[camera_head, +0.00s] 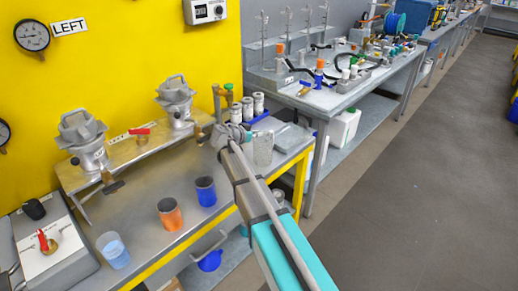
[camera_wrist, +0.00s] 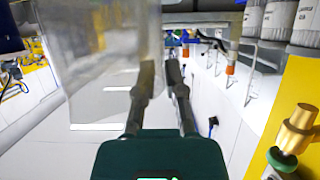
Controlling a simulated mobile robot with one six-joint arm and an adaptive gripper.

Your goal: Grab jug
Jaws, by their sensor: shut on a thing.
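The jug (camera_head: 263,148) is clear and see-through. In the head view it is at the right end of the steel bench, just right of my gripper (camera_head: 232,134), and looks upright. In the wrist view the jug (camera_wrist: 108,65) fills the upper left, large and pale. My gripper (camera_wrist: 161,75) has its two dark fingers close together at the jug's right side, shut on it. The exact part between the fingertips is hard to make out, as is whether the jug's base touches the bench.
A blue cup (camera_head: 206,192), an orange cup (camera_head: 170,214) and a light blue cup (camera_head: 113,251) stand along the bench front. White canisters (camera_head: 248,108) stand behind the jug. A brass valve (camera_wrist: 296,130) is at the wrist view's right. The floor at right is clear.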

